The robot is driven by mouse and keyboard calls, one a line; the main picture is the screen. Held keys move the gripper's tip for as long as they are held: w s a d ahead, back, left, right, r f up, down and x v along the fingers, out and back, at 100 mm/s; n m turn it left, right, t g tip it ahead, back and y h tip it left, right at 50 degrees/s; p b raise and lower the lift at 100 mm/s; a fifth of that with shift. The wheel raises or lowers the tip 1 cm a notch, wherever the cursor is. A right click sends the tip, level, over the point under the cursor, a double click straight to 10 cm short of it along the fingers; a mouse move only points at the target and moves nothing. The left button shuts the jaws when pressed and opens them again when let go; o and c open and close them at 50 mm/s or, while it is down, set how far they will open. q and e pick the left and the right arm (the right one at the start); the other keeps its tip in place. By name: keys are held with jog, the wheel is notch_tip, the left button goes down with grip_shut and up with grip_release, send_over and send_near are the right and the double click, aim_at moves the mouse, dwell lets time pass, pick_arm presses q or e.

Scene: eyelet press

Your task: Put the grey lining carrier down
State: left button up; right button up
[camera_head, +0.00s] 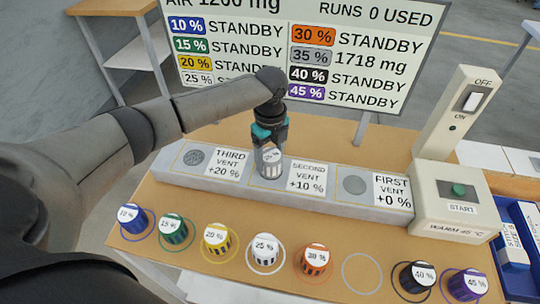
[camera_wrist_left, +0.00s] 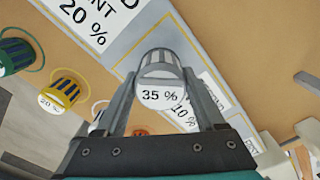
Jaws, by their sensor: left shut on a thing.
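The grey lining carrier (camera_head: 271,163) is a small grey ribbed cup with a white 35 % label. My left gripper (camera_head: 270,150) is shut on it, at the middle vent of the long grey block (camera_head: 320,195), beside the SECOND VENT +10 % label. In the left wrist view the carrier (camera_wrist_left: 162,80) sits between both fingers of the left gripper (camera_wrist_left: 162,100), its label towards the camera. The carrier hides most of the middle vent; I cannot tell whether its base touches the block. My right gripper is not in view.
Other carriers stand in coloured rings along the table's front, such as the white 25 % one (camera_head: 265,250) and orange 30 % one (camera_head: 315,259). The grey ring (camera_head: 362,273) is empty. The first vent (camera_head: 354,185) and third vent (camera_head: 194,157) are uncovered. A START box (camera_head: 457,200) stands right.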

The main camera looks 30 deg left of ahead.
aim_at(270, 154)
pick_arm(q)
jog(key=shift+f, duration=0.15)
jog(key=o, duration=1.4)
notch_tip(270, 154, up, 12)
jog(key=p, duration=0.1)
jog(key=shift+r, duration=0.2)
